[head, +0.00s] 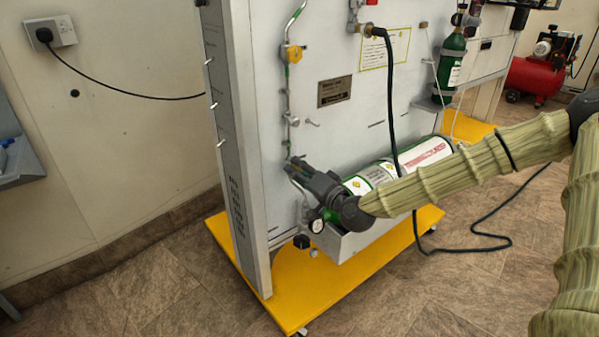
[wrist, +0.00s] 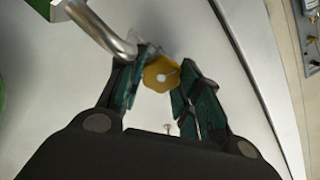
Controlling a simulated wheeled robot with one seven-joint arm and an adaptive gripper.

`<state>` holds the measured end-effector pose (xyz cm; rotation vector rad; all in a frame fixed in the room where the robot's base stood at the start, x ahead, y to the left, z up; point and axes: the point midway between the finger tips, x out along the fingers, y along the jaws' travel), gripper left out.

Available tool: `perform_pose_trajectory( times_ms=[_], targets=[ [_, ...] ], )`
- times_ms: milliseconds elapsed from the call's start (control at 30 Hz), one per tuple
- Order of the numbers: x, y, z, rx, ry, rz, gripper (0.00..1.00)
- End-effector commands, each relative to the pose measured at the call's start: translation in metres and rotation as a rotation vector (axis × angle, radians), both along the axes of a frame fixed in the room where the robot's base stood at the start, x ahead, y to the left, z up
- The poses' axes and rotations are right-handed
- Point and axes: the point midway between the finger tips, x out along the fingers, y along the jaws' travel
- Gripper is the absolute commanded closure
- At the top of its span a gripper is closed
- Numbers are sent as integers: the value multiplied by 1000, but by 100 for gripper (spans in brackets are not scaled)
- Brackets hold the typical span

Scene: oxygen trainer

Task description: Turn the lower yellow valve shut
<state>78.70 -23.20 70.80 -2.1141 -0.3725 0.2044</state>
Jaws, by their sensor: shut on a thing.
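The lower yellow valve (wrist: 155,77) shows in the wrist view as a yellow scalloped knob between my gripper's (wrist: 160,84) two fingertips. The fingers are shut on it, one on each side. In the head view, my gripper (head: 297,170) reaches the panel's left part, low on the pipe, and hides the lower valve. The upper yellow valve (head: 293,54) sits higher on the same pipe, clear of my gripper.
A green and white cylinder (head: 428,152) lies in a grey trough just right of my gripper. A metal pipe (wrist: 104,30) passes close to my left finger in the wrist view. A black hose (head: 391,100) hangs down the panel (head: 335,55). The yellow base (head: 300,290) juts out below.

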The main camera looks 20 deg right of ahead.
Motion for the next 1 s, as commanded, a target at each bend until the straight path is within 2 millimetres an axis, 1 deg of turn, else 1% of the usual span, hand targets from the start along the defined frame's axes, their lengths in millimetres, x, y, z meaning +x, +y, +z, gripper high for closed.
perform_pose_trajectory(
  times_ms=[333, 367, 400, 467, 833, 933, 1000],
  targets=[
    [1, -2, 0, 2, -1, -4, 90],
    [1, -2, 0, 2, -1, -4, 62],
    [1, -2, 0, 2, -1, -4, 55],
    [1, -1, 0, 1, 0, -3, 44],
    [-1, -1, 0, 1, 0, -1, 44],
    [-7, -4, 0, 1, 0, -1, 44],
    [-15, -7, 0, 2, 1, -1, 44]
  ],
)
